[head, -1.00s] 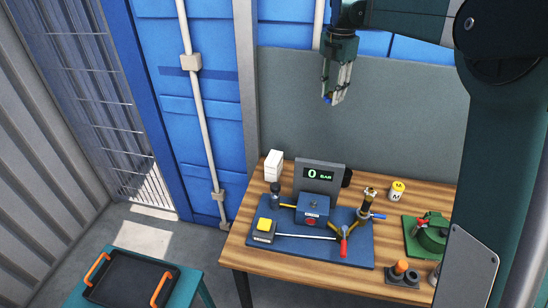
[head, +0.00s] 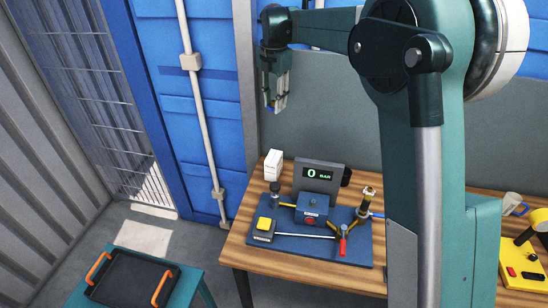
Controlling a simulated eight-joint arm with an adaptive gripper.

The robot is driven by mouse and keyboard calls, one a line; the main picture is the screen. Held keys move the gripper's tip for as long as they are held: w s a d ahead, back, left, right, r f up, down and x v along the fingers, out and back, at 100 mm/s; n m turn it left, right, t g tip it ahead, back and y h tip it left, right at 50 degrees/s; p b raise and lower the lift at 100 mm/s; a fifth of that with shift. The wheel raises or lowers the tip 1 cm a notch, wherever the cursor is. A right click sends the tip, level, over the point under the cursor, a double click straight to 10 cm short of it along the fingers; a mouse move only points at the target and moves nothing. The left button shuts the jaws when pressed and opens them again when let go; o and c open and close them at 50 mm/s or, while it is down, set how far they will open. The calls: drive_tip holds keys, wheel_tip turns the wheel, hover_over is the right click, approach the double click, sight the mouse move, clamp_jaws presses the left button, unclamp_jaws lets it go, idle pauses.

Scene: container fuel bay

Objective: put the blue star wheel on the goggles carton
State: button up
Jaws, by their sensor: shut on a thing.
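My gripper (head: 275,104) hangs high in front of the grey wall panel, fingers pointing down, above the back left of the bench. It is shut on the blue star wheel (head: 269,108), of which only a small bit of blue shows at the fingertips. The white carton (head: 273,165), the only carton I see and so likely the goggles carton, stands upright at the back left of the bench. My gripper is above it, well clear of it. Any print on the carton is too small to read.
The wooden bench (head: 262,271) carries a blue rig board (head: 345,258) with valves and a grey display (head: 319,178) reading 0 BAR, close right of the carton. A yellow device (head: 522,268) and a mug (head: 511,204) are at right. A black tray (head: 130,280) lies lower left.

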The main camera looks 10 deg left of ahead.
hover_over(274, 157)
wheel_tip(274, 157, down, 14)
drive_tip(key=shift+w, duration=0.15)
drive_tip(key=shift+a, duration=0.1)
drive_tip(key=shift+f, duration=3.15)
drive_tip(key=shift+f+p, duration=0.45)
drive_tip(key=shift+f, duration=1.4)
drive_tip(key=shift+f, duration=0.15)
drive_tip(key=o, duration=0.9)
